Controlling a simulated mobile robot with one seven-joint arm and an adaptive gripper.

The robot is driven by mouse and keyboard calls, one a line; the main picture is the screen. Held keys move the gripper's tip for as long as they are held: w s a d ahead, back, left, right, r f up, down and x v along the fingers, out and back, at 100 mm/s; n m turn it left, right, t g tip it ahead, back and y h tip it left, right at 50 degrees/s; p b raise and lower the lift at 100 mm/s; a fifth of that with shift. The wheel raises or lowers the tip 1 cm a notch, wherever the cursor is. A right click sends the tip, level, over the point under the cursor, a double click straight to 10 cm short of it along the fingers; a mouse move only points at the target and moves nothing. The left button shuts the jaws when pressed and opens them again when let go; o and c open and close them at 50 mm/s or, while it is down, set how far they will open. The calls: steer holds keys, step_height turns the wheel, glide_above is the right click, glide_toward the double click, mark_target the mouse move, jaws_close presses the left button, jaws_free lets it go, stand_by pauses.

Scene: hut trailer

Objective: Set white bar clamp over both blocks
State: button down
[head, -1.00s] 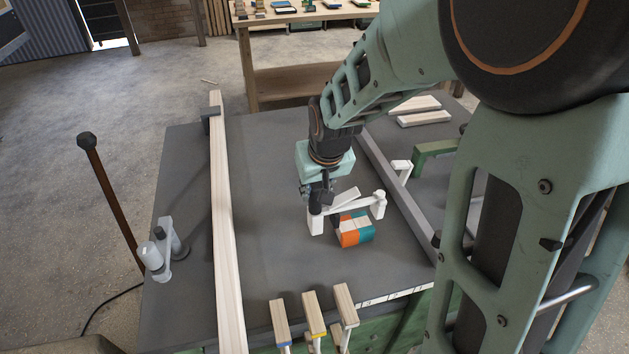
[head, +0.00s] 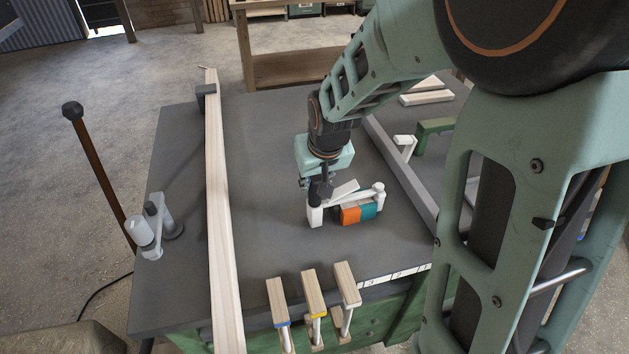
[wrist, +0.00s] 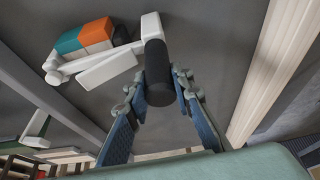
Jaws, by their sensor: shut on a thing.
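The white bar clamp (head: 345,197) is held by my gripper (head: 318,190), which is shut on its black handle (wrist: 157,75). In the head view its left jaw (head: 315,217) stands left of the blocks and its right end (head: 379,192) stands by their right side. The orange block (head: 350,216) and the teal block (head: 369,211) lie side by side on the grey table, partly hidden by the clamp bar. The wrist view also shows the orange block (wrist: 97,33) and teal block (wrist: 68,43) beside the bar. Whether the jaws touch them I cannot tell.
A long pale board (head: 217,200) runs along the left of the table. A grey rail (head: 400,170) lies to the right, with a white piece and a green clamp (head: 433,126) beyond. Several wood-topped clamps (head: 314,290) hang at the front edge.

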steer(key=shift+w+r, duration=0.1)
steer(key=c, duration=1.1)
jaws_free()
steer(key=shift+c, duration=0.2)
steer(key=shift+r+p, duration=3.3)
steer(key=shift+r, duration=1.2)
steer(key=shift+f, duration=0.1)
